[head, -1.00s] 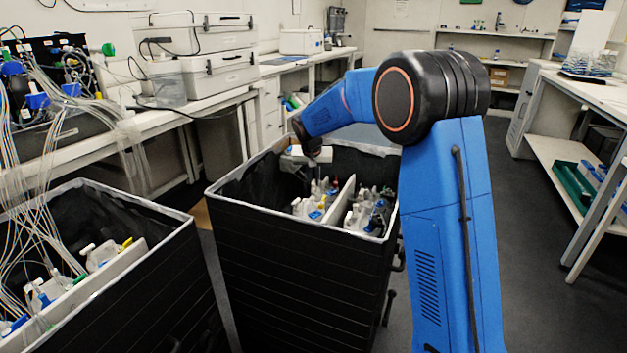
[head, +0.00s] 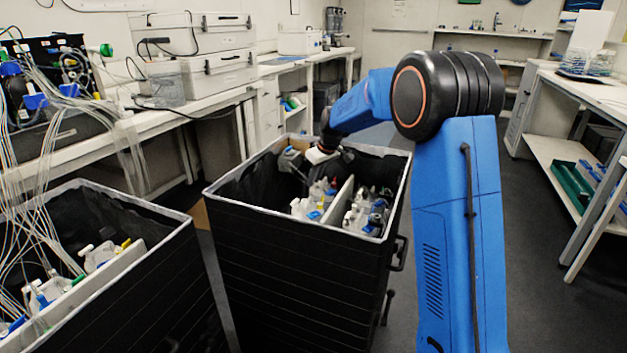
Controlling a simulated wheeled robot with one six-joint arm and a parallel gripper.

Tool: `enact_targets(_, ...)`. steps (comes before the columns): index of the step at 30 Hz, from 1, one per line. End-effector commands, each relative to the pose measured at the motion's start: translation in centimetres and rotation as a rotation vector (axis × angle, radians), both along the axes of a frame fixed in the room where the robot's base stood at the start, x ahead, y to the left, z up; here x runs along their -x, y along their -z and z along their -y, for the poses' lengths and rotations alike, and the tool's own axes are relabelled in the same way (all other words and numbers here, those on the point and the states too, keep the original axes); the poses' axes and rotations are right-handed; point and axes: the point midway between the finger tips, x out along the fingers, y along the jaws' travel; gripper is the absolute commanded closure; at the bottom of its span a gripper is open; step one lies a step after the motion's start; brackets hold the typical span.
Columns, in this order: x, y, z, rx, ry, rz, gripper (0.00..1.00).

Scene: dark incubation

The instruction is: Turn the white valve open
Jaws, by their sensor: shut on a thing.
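My blue arm reaches over the middle black-walled bin (head: 290,262), and its dark wrist ends just inside the bin's far part. My gripper (head: 318,157) is small here, below the wrist and near the bin's back wall. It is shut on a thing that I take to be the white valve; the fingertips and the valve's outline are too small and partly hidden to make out. A grey piece (head: 291,160) shows just left of the gripper. I cannot tell how far the valve is turned.
Several white bottles (head: 302,208) with coloured caps stand in the bin beside a pale divider (head: 338,199). A second black bin (head: 150,262) with bottles and hanging tubes stands at left. Benches line both sides. Open floor (head: 570,290) lies at right.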

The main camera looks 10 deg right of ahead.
Motion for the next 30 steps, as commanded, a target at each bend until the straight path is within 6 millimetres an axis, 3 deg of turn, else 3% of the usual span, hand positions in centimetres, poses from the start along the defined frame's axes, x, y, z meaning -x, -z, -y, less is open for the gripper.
enact_targets(15, -0.23, 0.02, 0.21, 0.001, -0.384, 0.0, 1.0)
enact_targets(30, -0.24, -0.01, 0.24, 0.001, -0.486, 0.0, 1.0)
